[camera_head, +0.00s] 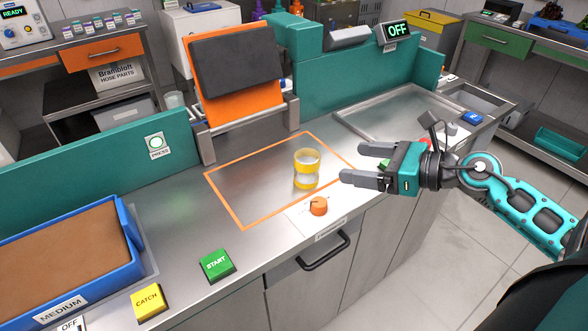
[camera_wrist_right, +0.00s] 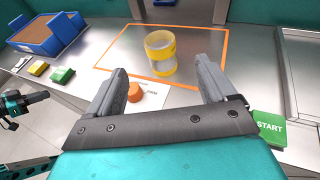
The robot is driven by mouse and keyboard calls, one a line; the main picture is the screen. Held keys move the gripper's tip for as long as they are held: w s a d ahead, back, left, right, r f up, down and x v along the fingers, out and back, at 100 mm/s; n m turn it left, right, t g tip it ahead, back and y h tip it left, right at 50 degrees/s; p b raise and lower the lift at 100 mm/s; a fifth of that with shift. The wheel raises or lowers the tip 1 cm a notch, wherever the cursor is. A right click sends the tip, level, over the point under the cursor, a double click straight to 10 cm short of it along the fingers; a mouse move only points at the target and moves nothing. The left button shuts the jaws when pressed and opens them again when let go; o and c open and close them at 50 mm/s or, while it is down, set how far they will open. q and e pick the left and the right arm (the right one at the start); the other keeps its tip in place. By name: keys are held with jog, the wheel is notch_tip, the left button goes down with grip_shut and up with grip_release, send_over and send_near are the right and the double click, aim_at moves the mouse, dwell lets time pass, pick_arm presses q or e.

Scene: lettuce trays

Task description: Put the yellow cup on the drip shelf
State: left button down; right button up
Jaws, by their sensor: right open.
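The yellow cup (camera_head: 307,158) has yellow bands at top and bottom with a pale middle. It stands upright inside an orange outline (camera_head: 235,211) on the steel counter. My right gripper (camera_head: 350,162) is open and empty, to the right of the cup, fingers pointing toward it. In the right wrist view the cup (camera_wrist_right: 161,54) appears beyond and between the open fingers (camera_wrist_right: 162,75), apart from them. I cannot tell for certain which surface is the drip shelf; a shallow rimmed metal tray (camera_head: 372,138) lies at the right of the counter. My left gripper (camera_wrist_right: 25,103) shows small at the left edge.
An orange knob (camera_head: 319,206) is close in front of the cup. An orange-and-black tilted panel (camera_head: 240,75) stands behind the outline. A blue bin (camera_head: 135,232), yellow CATCH button (camera_head: 147,302) and green START button (camera_head: 217,265) are at the left. The outlined area is otherwise clear.

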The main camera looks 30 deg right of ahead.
send_near(299, 155)
jog(key=shift+w+f, duration=0.3)
jog(key=shift+w, duration=0.45)
jog(key=shift+a+p+x, duration=0.15)
jog(key=shift+p+x, duration=0.2)
jog(key=shift+x, duration=1.3)
jog(key=shift+a+p+x, duration=0.15)
jog(key=shift+p+x, duration=0.2)
jog(key=shift+x, duration=1.35)
jog(key=shift+s, duration=0.2)
jog(key=shift+c, duration=0.3)
jog(key=shift+r, duration=0.1)
jog(key=c, duration=1.1)
